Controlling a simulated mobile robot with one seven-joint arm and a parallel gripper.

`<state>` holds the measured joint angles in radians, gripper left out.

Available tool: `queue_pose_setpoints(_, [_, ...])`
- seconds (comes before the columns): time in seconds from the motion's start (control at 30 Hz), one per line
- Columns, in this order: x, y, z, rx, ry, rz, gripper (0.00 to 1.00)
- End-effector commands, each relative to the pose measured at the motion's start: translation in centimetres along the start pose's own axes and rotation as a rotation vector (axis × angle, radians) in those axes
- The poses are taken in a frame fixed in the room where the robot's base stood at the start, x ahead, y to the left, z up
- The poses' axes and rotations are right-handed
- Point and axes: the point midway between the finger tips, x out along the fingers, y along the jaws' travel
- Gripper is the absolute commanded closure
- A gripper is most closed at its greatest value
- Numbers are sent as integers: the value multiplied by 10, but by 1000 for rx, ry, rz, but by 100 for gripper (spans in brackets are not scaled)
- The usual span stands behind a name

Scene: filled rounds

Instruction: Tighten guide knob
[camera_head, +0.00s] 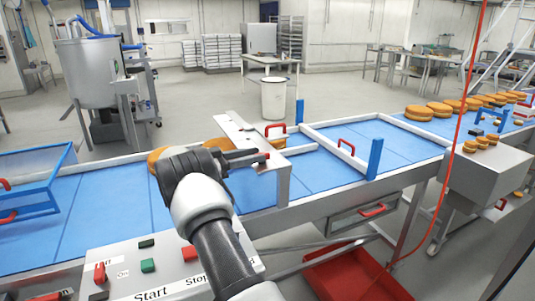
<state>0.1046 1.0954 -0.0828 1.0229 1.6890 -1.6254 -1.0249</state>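My gripper (245,158) is dark grey and reaches across the near side of the blue conveyor, pointing right. Its fingertips are at a small red piece (264,156) beside a pale metal guide plate (236,130); this may be the guide knob, but I cannot tell for sure. I cannot tell whether the fingers touch it or are closed around it. Red handles stand on the guide rails, one behind the plate (276,129) and one farther right (346,144). Round orange-brown filled rounds (213,144) lie partly hidden behind my gripper and the plate.
A control box (140,262) with Start and Stop labels stands at the near edge below my arm. Blue posts (375,158) rise from the rails. More rounds (440,108) sit on the far right belt.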

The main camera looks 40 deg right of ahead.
Motion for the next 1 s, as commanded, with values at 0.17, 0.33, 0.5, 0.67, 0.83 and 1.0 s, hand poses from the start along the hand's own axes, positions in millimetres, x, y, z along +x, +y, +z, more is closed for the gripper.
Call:
queue_pose_setpoints(0.17, [-46,-1,0,1,-1,-3,66])
queue_pose_setpoints(0.33, [-79,0,1,1,-1,-2,66])
queue_pose_setpoints(0.5, [-96,0,0,0,0,0,66])
queue_pose_setpoints(0.67, [-101,0,0,1,1,2,66])
queue_pose_setpoints(0.83, [-101,0,0,0,1,2,66])
queue_pose_setpoints(1.0, [-101,0,0,0,0,2,66])
